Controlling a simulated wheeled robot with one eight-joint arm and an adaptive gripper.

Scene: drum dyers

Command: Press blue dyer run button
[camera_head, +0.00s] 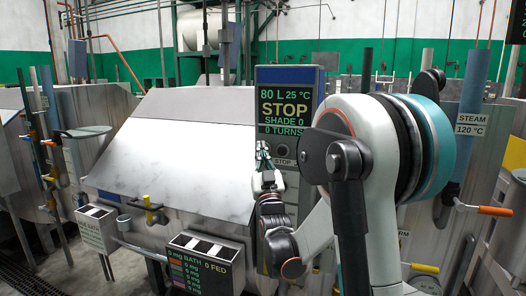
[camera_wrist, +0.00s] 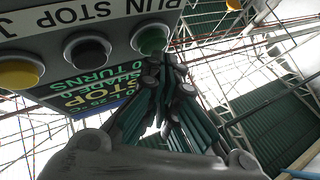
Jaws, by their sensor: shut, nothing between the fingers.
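The blue-topped dyer control panel (camera_head: 287,76) stands upright right of centre in the head view. Its display reads STOP, with shade 0 and 0 turns. In the wrist view the panel appears upside down, with a green button (camera_wrist: 151,40) by the RUN label, a black button (camera_wrist: 86,50) by STOP and a yellow button (camera_wrist: 20,71). My gripper (camera_head: 263,153) is shut and empty, at the panel's left side. In the wrist view the fingertips (camera_wrist: 168,66) are close beside the green button; I cannot tell whether they touch. In the head view my gripper hides the run button.
A large steel drum housing (camera_head: 185,140) stands left of the panel. A bath feed box (camera_head: 205,265) is low in front, and a yellow-handled valve (camera_head: 147,205) is left of it. A steam pipe with an orange-handled valve (camera_head: 494,211) is at the right.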

